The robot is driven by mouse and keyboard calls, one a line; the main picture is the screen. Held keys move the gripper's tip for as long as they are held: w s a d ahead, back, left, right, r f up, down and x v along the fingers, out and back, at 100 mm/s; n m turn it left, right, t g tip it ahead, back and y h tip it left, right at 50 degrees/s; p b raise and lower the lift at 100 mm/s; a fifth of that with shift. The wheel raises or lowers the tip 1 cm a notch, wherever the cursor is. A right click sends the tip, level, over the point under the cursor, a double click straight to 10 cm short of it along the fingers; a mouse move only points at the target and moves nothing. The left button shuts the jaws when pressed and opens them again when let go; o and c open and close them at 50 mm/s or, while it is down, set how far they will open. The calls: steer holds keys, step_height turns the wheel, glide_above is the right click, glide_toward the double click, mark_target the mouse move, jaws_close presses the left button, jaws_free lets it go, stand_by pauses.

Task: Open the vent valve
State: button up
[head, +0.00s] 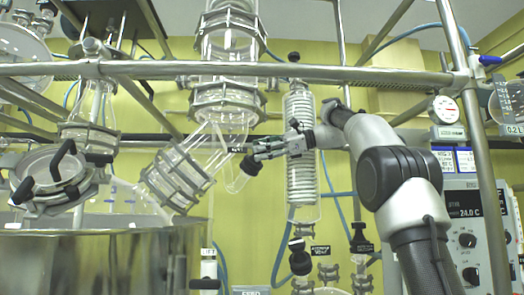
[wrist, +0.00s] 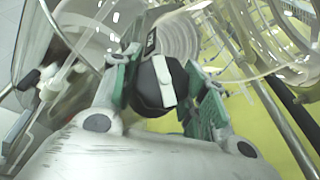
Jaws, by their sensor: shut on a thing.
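My gripper (head: 250,158) reaches in from the right, in front of the coiled condenser, to the glassware left of it. In the wrist view my gripper (wrist: 165,85) is shut on a black valve knob (wrist: 148,90) with a pale bar across it, one green-lined finger on each side. I take this knob to be the vent valve's. I cannot tell how far the knob is turned.
The coiled glass condenser (head: 301,150) stands close behind my gripper. A clamped glass vessel (head: 178,178) is to the left, above a steel tank (head: 90,262). A metal rail (head: 370,76) crosses above. A control box (head: 478,235) stands at right.

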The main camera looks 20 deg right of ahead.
steer(key=shift+n+g, duration=0.4)
steer(key=shift+n, duration=0.1)
steer(key=o, duration=1.1)
steer(key=shift+c, duration=0.2)
steer(key=v, duration=0.7)
steer(key=shift+d, duration=0.2)
steer(key=shift+r, duration=0.1)
